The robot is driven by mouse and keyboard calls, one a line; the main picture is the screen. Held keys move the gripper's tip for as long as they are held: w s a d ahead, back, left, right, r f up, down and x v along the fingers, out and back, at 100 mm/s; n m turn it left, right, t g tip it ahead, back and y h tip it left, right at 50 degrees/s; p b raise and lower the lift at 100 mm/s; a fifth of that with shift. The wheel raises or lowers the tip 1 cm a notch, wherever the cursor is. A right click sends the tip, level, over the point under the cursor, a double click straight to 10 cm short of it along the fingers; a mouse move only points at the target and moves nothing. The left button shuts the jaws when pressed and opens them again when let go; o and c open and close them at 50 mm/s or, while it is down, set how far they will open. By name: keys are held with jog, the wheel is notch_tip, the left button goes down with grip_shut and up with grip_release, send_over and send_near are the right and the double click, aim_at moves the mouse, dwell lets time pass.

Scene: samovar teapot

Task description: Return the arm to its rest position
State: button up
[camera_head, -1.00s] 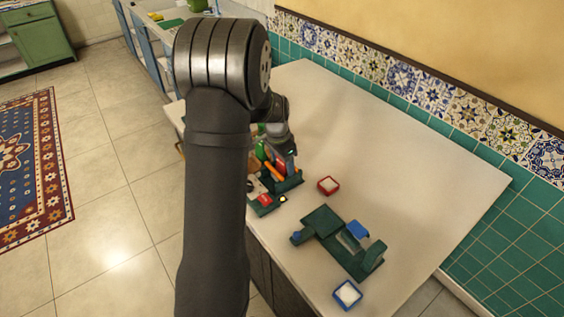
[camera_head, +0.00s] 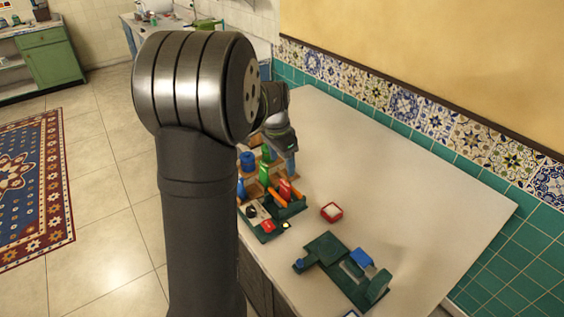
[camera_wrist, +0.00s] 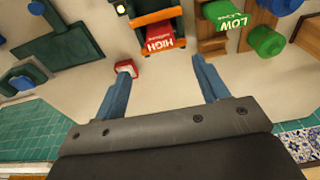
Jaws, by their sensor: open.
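My gripper (camera_wrist: 166,78) shows in the wrist view with two blue fingers spread wide apart and nothing between them. In the head view my gripper (camera_head: 291,165) hangs above the counter, right of the wooden stand with green and blue parts, partly hidden behind my own arm. My arm covers the left part of the counter in the head view. The wrist view shows a red block marked HIGH (camera_wrist: 160,37) and a green block marked LOW (camera_wrist: 222,15) beyond the fingertips.
A small red box (camera_head: 331,212) and a dark green fixture with a blue part (camera_head: 342,268) sit on the white counter (camera_head: 420,200). A green-based device with a red button (camera_head: 268,226) stands at the near edge. The counter's right side is clear, up to the tiled wall (camera_head: 440,122).

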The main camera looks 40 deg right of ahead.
aim_at(286, 183)
jog(key=f, duration=0.4)
jog(key=d+f, duration=0.1)
jog(key=f, duration=0.7)
jog(key=shift+d+f, duration=0.1)
jog(key=shift+d, duration=0.15)
notch_tip(286, 183, up, 2)
jog(key=shift+r, duration=0.75)
